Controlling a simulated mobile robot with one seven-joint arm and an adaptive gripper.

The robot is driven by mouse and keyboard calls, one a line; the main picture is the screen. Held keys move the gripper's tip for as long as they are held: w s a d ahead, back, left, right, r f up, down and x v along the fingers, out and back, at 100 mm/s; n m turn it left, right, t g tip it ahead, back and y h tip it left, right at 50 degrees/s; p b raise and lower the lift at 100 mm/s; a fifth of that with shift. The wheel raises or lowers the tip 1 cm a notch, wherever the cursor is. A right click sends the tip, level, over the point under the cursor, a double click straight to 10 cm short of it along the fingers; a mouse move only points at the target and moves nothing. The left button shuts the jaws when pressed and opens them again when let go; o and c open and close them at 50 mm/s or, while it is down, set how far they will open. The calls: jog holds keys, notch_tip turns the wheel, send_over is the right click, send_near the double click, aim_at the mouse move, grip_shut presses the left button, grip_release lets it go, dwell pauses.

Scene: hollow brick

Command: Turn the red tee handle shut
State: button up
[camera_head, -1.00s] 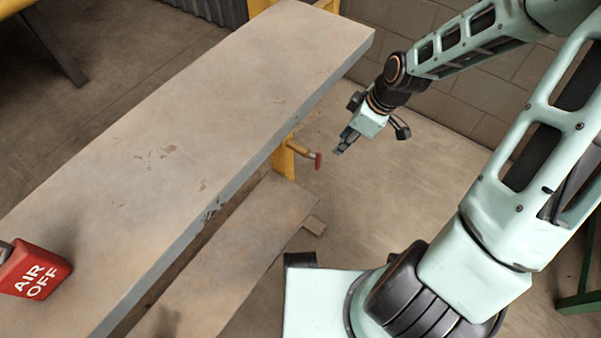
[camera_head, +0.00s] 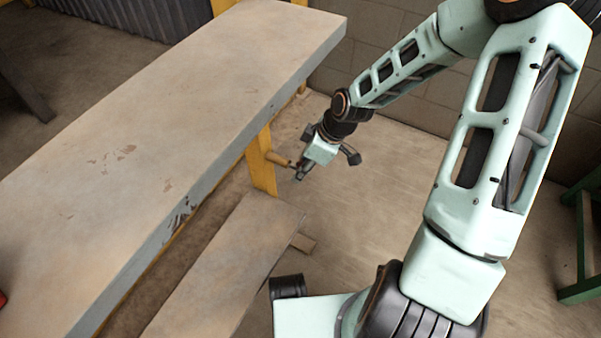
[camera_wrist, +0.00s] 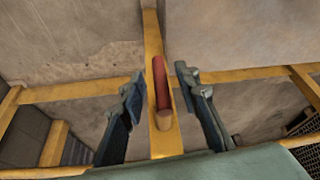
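The red tee handle (camera_wrist: 161,84) shows in the wrist view as a red bar, pointing away from me along a yellow post, with a brownish round end nearest me. In the head view its stem (camera_head: 277,158) sticks out from the yellow bench leg (camera_head: 261,165); the red bar is mostly hidden by my gripper there. My gripper (camera_wrist: 158,82) is open. Its two dark fingers stand on either side of the red bar, with a gap on both sides. In the head view my gripper (camera_head: 299,174) is at the outer end of the stem.
The long bench top (camera_head: 150,130) overhangs at the left, with a lower shelf (camera_head: 230,265) beneath it. Yellow frame rails (camera_wrist: 80,89) cross behind the handle. A green stand (camera_head: 580,245) is at the far right. The floor (camera_head: 385,200) right of my gripper is clear.

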jog(key=shift+a+f, duration=0.15)
jog(key=shift+f, duration=0.1)
grip_shut()
